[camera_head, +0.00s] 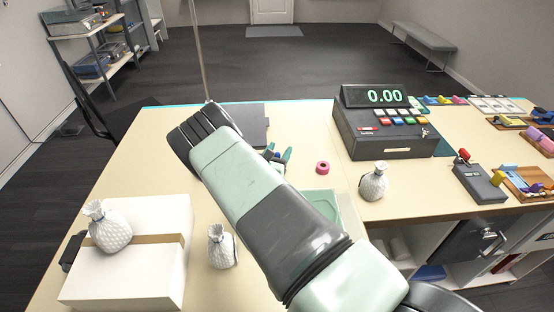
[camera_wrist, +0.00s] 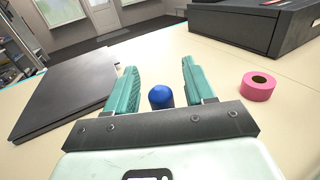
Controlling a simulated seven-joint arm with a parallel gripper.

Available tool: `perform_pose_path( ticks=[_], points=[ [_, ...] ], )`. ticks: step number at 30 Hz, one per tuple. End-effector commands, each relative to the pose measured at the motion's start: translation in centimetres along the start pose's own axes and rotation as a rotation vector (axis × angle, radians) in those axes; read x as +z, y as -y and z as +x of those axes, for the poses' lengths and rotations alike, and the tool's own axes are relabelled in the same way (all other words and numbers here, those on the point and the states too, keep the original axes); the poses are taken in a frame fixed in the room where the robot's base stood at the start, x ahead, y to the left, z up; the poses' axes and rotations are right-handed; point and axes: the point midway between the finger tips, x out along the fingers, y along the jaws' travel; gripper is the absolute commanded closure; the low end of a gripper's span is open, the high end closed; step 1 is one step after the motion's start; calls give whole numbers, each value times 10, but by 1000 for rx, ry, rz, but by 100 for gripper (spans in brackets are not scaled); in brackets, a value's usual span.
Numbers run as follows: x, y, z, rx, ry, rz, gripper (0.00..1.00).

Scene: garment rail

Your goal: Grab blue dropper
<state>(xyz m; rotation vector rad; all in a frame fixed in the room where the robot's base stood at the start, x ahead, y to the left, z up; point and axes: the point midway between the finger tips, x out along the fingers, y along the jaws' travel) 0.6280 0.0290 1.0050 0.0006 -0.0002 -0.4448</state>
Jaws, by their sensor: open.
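The blue dropper (camera_wrist: 160,96) shows in the wrist view as a rounded blue top between the two teal fingers of my gripper (camera_wrist: 162,88). The fingers stand apart with a gap on each side of it. Its lower part is hidden behind the gripper's dark crossbar. In the head view, a small bit of blue (camera_head: 276,155) shows by the gripper fingers (camera_head: 278,156), largely hidden by my arm.
A pink tape roll (camera_wrist: 258,86) lies right of the gripper. A dark flat slab (camera_wrist: 70,92) lies to the left. A cash register (camera_head: 388,125) stands beyond to the right.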

Motion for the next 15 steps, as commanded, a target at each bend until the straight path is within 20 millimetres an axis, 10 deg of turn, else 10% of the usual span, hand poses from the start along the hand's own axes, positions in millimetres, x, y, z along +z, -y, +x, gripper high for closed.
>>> perform_pose_path(
  ticks=[5, 15],
  points=[
    [0, 0, 0, 1, 0, 0, 46],
    [0, 0, 0, 1, 0, 0, 97]
  ],
)
